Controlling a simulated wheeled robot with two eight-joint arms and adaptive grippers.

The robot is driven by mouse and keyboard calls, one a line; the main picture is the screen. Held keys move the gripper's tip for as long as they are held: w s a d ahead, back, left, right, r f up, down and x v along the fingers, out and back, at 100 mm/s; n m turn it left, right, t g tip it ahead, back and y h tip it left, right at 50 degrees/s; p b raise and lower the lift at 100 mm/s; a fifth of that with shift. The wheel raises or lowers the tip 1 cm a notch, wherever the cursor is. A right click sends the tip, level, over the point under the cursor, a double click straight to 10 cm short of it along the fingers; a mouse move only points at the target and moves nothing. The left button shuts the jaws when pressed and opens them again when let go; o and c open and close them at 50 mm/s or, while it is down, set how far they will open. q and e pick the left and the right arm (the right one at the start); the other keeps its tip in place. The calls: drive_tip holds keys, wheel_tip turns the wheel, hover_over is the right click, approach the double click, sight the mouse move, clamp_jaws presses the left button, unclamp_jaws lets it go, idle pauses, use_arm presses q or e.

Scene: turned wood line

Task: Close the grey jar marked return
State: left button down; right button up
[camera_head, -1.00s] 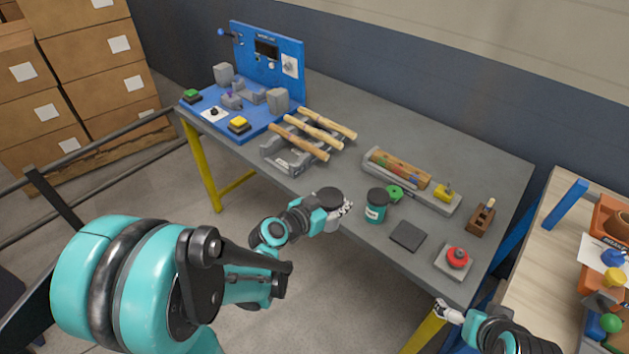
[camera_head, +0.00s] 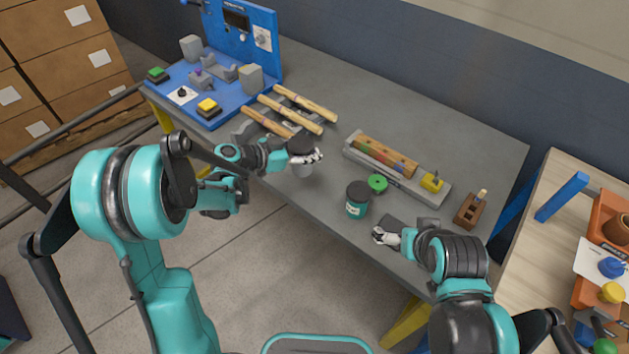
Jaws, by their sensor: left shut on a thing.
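The grey jar (camera_head: 302,171) is at the table's front edge, below and behind my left gripper's pale fingers. A dark round top shows above them. My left gripper (camera_head: 313,157) is shut on the jar, near its upper part. Whether the jar touches the table is unclear, and no "return" mark is readable. My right gripper (camera_head: 383,236) is low over the front edge, beside a dark square pad (camera_head: 392,222) that it partly hides. Its fingers are too small to judge.
A teal jar (camera_head: 356,207) with a dark lid stands between my grippers, near a green ring-like piece (camera_head: 377,183). Behind are a long grey tray (camera_head: 405,185), a wooden block (camera_head: 470,210) and wooden sticks (camera_head: 290,114). A blue fixture (camera_head: 235,45) stands back left.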

use_arm(q)
drive_tip(key=d+m+g+h, duration=0.2)
drive_tip(key=d+m+g, duration=0.2)
drive_tip(key=d+g, duration=0.1)
drive_tip(key=shift+w+d+f+m+g, duration=0.15)
drive_tip(key=shift+w+d+m+g, duration=0.2)
drive_tip(key=shift+d, duration=0.3)
drive_tip(key=shift+s, duration=0.1)
wheel_tip(320, 180, down, 6)
drive_tip(key=b, duration=0.2)
drive_tip(key=shift+f, duration=0.15)
drive_tip(key=shift+f+b, duration=0.65)
drive_tip(key=shift+f, duration=1.25)
drive_tip(key=shift+f, duration=0.1)
